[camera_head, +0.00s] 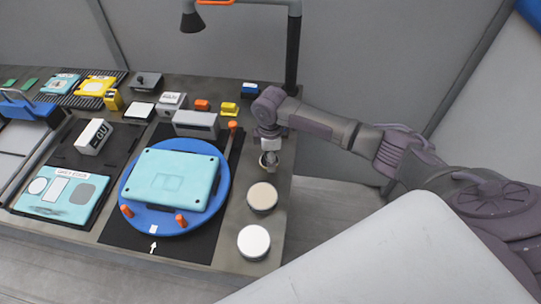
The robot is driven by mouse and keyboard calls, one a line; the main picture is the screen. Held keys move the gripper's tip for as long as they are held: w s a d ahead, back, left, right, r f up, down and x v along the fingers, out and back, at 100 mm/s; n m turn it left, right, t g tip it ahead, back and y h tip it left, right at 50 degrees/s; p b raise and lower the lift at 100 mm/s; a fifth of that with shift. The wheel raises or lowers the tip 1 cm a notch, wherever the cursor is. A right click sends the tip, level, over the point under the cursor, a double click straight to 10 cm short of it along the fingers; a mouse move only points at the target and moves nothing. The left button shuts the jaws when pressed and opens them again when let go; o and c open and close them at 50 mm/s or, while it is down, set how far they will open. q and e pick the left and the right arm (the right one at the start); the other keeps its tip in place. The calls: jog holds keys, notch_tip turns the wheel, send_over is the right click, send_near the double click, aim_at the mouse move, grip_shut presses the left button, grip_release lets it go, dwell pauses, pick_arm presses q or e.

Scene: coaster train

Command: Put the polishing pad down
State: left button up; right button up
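Two round discs stand on the right edge of the workbench: one with a beige top (262,196) and one with a white top (253,242). I cannot tell for sure which is the polishing pad. My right gripper (268,163) points down over the bench's right edge, just behind the beige disc and apart from it. Its fingers are small and dark here. A small pale part shows at them, but I cannot tell whether it is a held thing or part of the gripper. My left gripper is out of view.
A teal panel (170,180) lies on a blue round turntable (126,190) with orange clamps. A grey block (196,124) and small orange and yellow parts stand behind it. A lamp post (292,50) rises behind my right arm. Left are a teal tray (62,208) and a white-topped block (94,136).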

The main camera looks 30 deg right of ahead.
jog(key=shift+f, duration=0.15)
jog(key=o, duration=1)
notch_tip(320, 180, up, 12)
jog(key=shift+r+b, duration=0.2)
jog(key=shift+b, duration=0.65)
